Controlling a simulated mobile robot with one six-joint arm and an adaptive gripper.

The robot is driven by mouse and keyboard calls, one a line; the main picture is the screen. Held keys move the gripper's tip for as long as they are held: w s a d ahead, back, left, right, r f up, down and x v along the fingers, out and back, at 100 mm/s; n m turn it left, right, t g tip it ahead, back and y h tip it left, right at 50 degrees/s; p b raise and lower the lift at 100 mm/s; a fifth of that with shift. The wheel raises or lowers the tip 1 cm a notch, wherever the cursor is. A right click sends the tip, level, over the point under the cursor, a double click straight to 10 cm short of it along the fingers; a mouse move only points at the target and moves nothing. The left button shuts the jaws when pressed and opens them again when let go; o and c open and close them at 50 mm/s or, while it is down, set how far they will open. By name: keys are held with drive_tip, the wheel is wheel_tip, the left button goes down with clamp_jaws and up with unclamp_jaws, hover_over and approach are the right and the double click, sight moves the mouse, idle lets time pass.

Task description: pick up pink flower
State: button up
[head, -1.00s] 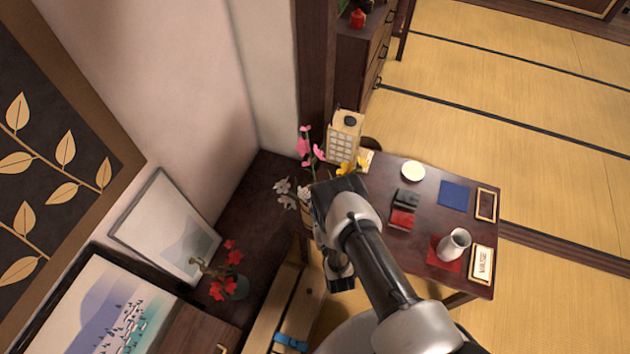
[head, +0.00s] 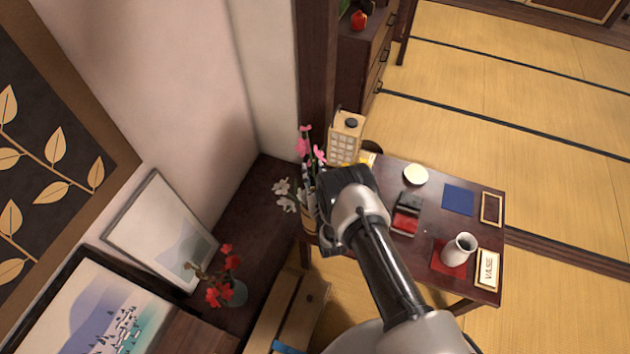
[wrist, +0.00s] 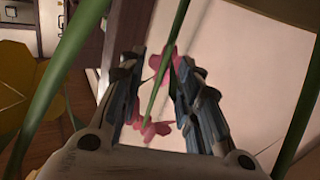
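The pink flower (head: 303,146) stands upright with pink blossoms above a tan container (head: 308,216) on the dark ledge, left of the small table. My gripper (head: 312,182) is right beside its stem, below the blossoms, and hides part of the bunch. In the wrist view a green stem (wrist: 160,85) runs between the two fingers of my gripper (wrist: 163,60). The fingers are apart, with a gap around the stem. Pink petals (wrist: 157,130) show between and beyond the fingers. Whether a finger touches the stem is unclear.
White flowers (head: 285,195) stand just left of my gripper. A yellow flower (wrist: 17,85) and other green stems are close in the wrist view. Red flowers (head: 222,285) are at lower left. The table holds a white vase (head: 459,248).

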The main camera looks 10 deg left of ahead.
drive_tip(key=shift+c, duration=0.5)
clamp_jaws()
wheel_tip(320, 180, up, 42)
drive_tip(key=w+a+p, duration=0.2)
drive_tip(key=p, duration=1.3)
drive_tip(key=shift+w+r+p, duration=0.2)
drive_tip(key=shift+w+p, duration=0.15)
idle(0.9)
